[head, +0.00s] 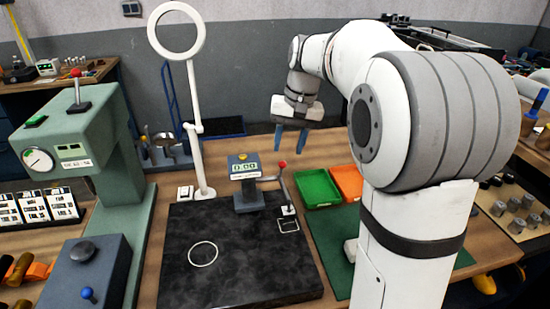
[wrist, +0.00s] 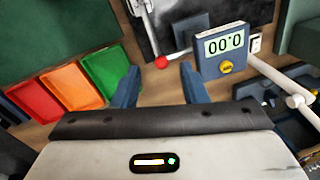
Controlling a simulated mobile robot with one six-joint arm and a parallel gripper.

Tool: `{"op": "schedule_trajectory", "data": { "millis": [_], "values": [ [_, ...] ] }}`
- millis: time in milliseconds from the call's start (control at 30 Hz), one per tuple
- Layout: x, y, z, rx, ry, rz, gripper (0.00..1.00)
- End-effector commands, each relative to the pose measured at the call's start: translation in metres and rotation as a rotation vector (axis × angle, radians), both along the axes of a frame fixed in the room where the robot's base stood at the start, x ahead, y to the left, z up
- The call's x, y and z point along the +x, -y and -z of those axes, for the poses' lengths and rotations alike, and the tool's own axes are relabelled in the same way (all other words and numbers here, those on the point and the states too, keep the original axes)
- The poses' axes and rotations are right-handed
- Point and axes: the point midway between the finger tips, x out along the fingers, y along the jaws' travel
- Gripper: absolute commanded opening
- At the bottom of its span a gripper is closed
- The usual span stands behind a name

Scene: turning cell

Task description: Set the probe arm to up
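A small gauge with a 0.00 display (head: 244,168) stands at the back of a black stone plate (head: 240,275). Beside it a thin lever with a red ball (head: 283,165) rises from a small white base (head: 288,210), tilted a little; it looks like the probe arm, though I cannot be sure. My gripper (head: 290,141) is open and empty, above and behind the red ball. In the wrist view the red ball (wrist: 161,62) shows between my finger tips (wrist: 160,76), apart from both. The gauge (wrist: 224,45) shows right of the fingers there.
A white ring lamp (head: 176,30) on a post stands behind the plate. Green (head: 317,188) and orange (head: 346,182) trays lie to the right; a red one (wrist: 35,101) also shows in the wrist view. A green press (head: 75,140) stands at left.

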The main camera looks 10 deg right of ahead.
Motion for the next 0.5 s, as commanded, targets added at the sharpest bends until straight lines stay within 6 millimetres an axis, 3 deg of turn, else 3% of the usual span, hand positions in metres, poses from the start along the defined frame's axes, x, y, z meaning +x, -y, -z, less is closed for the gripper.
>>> {"op": "schedule_trajectory", "data": {
  "millis": [100, 267, 500],
  "values": [
    [0.015, 0.003, 0.006, 0.014, -0.016, 0.010, 0.39],
    [0.020, 0.002, 0.016, 0.018, -0.022, 0.012, 0.39],
    [0.020, -0.005, 0.052, 0.017, -0.022, 0.012, 0.39]
  ]
}}
